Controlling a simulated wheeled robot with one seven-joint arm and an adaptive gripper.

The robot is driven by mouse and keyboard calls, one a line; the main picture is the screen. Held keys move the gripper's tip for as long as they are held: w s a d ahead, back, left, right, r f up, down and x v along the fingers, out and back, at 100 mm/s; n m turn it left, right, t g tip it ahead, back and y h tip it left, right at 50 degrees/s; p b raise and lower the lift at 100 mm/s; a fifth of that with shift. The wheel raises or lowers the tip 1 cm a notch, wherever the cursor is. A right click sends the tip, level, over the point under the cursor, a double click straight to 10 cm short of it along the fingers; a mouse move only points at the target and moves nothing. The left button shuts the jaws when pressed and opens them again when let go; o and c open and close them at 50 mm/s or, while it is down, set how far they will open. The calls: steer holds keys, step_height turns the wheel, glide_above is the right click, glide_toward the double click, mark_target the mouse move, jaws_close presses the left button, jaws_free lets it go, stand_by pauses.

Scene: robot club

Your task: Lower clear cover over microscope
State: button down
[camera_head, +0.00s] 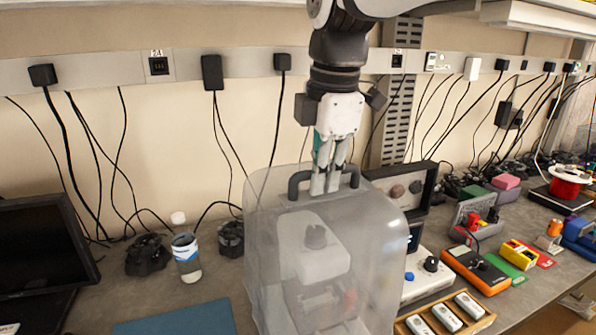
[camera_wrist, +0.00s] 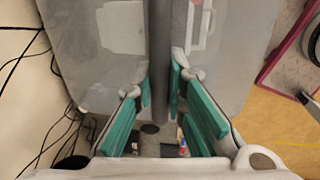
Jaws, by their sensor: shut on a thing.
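The clear cover (camera_head: 385,240) is a large frosted, see-through box with a dark handle (camera_head: 297,184) on top. It stands roughly upright in the middle of the head view. The pale microscope (camera_head: 312,250) shows blurred through its walls. My gripper (camera_head: 325,186) points down from above and is shut on the handle's middle. In the wrist view, the teal-padded fingers of my gripper (camera_wrist: 160,85) flank the grey handle bar, with the cover (camera_wrist: 85,50) on both sides. The cover's lower edge is out of frame, so I cannot tell whether it touches the bench.
A water bottle (camera_head: 186,252), a dark monitor (camera_head: 40,245) and a blue mat (camera_head: 180,318) are on the left. A wooden tray (camera_head: 482,323) of white devices and an orange meter (camera_head: 474,268) sit close on the right. Cables hang along the wall behind.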

mark_target(322, 197)
steer(key=shift+f+b, duration=1.35)
steer(key=shift+f, duration=1.65)
steer(key=shift+s+f+b, duration=0.15)
steer(key=shift+f+b, duration=0.15)
steer(key=shift+f, duration=0.5)
steer(key=c, duration=1.6)
jaws_free()
steer(key=shift+o, duration=0.2)
